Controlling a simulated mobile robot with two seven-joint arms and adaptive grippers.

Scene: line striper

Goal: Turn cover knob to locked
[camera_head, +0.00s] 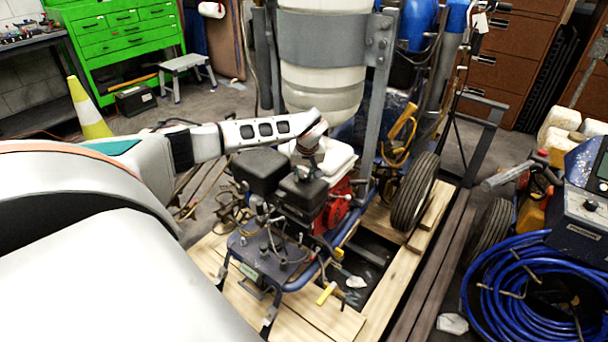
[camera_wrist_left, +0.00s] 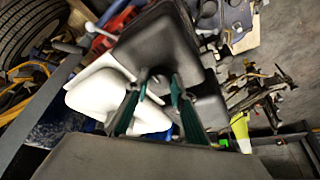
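The line striper's engine (camera_head: 332,208) stands on a wooden pallet, with a black box-shaped cover (camera_head: 258,168) beside a white tank (camera_head: 342,157). My left gripper (camera_head: 305,176) reaches down over the black parts of the engine. In the left wrist view, the black cover (camera_wrist_left: 155,45) lies just ahead of the gripper (camera_wrist_left: 157,82). A small dark knob (camera_wrist_left: 155,86) sits on it, between the two green-padded fingers. The fingers stand apart with a gap around the knob; whether they touch it is unclear. My right gripper is out of view.
A wheel (camera_head: 414,191) and grey frame post (camera_head: 376,100) stand just right of the engine. A coil of blue hose (camera_head: 520,285) lies at the lower right. A green tool chest (camera_head: 122,38) and a traffic cone (camera_head: 88,112) stand at the left.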

